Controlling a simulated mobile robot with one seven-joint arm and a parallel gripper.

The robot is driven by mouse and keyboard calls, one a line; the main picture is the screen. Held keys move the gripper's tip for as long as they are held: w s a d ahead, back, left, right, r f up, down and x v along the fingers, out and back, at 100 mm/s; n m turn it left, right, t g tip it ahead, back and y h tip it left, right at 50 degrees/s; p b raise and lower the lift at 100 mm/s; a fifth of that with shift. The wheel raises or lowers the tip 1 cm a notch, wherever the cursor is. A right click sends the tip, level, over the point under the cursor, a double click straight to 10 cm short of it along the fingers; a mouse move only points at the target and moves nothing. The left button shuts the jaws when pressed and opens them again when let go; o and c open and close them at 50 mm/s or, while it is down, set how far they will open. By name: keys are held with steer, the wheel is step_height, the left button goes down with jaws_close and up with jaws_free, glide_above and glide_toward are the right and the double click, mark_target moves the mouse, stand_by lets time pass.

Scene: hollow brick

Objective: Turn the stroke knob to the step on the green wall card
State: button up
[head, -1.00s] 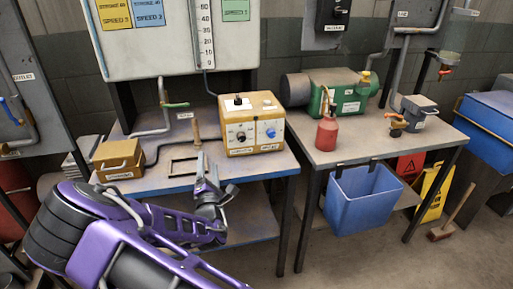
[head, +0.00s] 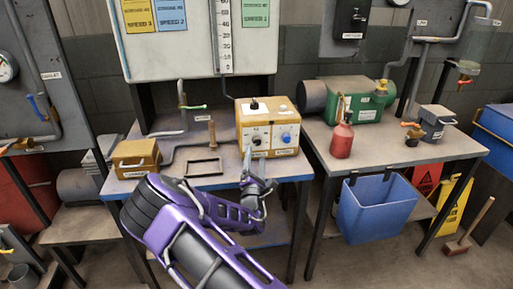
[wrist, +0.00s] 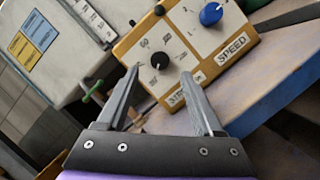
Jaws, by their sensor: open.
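The stroke knob (wrist: 159,60) is a black knob on the white dial at the left of the control box's front face; in the head view it shows small (head: 257,140). The yellow control box (head: 268,127) stands on the left table. A blue knob (wrist: 211,13) beside the word SPEED is to its right. My gripper (wrist: 160,80) is open, its fingers pointing at the box face on either side of the stroke dial, apart from the knob as far as I can tell. The green card (head: 255,13) hangs on the wall board, its top cut off and its text too small to read fully.
A black switch (head: 254,103) sits on top of the box. An empty frame (head: 204,167), a wooden peg (head: 212,133) and a yellow case (head: 136,156) lie on the left table. A red can (head: 341,139) and green motor (head: 352,100) stand on the right table.

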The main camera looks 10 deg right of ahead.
mark_target(257, 143)
steer(key=shift+x, duration=2.65)
jaws_close()
